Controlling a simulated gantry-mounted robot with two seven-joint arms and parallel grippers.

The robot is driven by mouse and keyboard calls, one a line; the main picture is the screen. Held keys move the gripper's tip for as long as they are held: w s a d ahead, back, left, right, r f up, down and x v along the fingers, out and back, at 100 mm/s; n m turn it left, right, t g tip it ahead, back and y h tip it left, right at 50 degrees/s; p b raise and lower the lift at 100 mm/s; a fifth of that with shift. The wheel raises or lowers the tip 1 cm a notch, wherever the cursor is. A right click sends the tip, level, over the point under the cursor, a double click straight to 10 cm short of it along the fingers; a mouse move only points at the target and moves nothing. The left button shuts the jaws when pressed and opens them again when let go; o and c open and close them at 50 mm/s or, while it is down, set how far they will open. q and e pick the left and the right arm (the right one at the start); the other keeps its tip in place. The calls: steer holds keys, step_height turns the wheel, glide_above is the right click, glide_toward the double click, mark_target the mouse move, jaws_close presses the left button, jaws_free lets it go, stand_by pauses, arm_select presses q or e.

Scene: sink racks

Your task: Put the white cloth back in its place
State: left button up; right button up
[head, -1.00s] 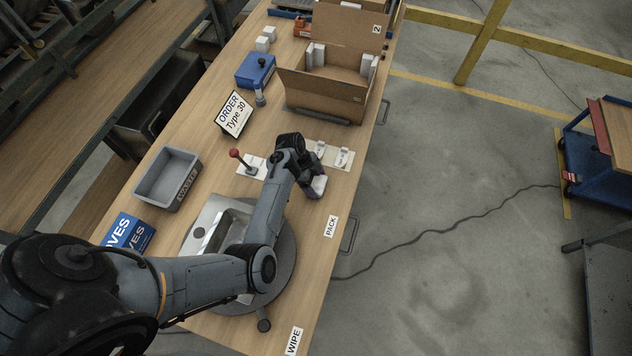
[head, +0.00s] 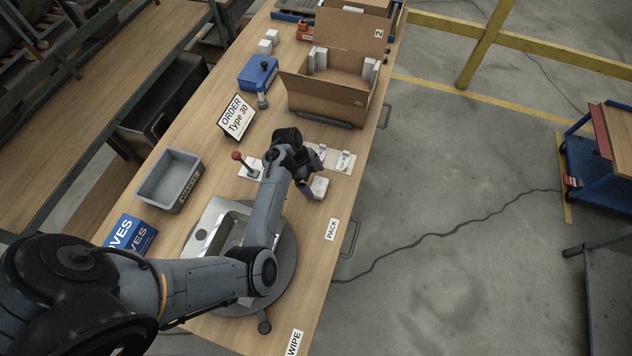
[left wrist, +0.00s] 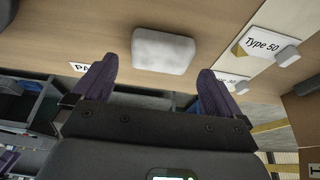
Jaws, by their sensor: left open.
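The white cloth (head: 319,187) is a small folded pad on the wooden table, left of the edge near the PACK label. In the left wrist view the cloth (left wrist: 163,50) lies just beyond and between the fingertips, apart from them. My left gripper (head: 308,180) is above the table beside the cloth, with its purple fingers spread; the open fingers also show in the left wrist view (left wrist: 160,75). Nothing is between them. The WIPE label (head: 294,342) is at the table's near edge. My right gripper is not in view.
A sink on a round turntable (head: 285,275) lies under my left arm. A red-knobbed lever (head: 242,160), a grey bin (head: 168,180), a white plate with fittings (head: 335,158) and an open cardboard box (head: 325,95) stand around. Bare table lies near the PACK label (head: 332,229).

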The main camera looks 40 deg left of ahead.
arm_select(q)
steer(key=v, duration=0.8)
steer(key=s+a+r+n+y, duration=0.2)
steer(key=s+n+y, duration=0.25)
steer(key=s, duration=0.25)
steer(key=s+d+r+n+t, duration=0.1)
steer(key=s+d+r+n, duration=0.1)
steer(key=s+d, duration=0.5)
steer(key=s+d+r+n, duration=0.2)
steer(key=s+d+n, duration=0.2)
steer(key=s+d, duration=0.4)
steer(key=shift+d+r+n+t+h+p, duration=0.2)
steer(key=shift+d+n+t+h+p, duration=0.2)
steer(key=shift+d, duration=0.7)
step_height(320, 180, up, 20)
steer(key=p, duration=2)
steer(key=shift+r, duration=0.25)
steer(key=shift+f, duration=0.1)
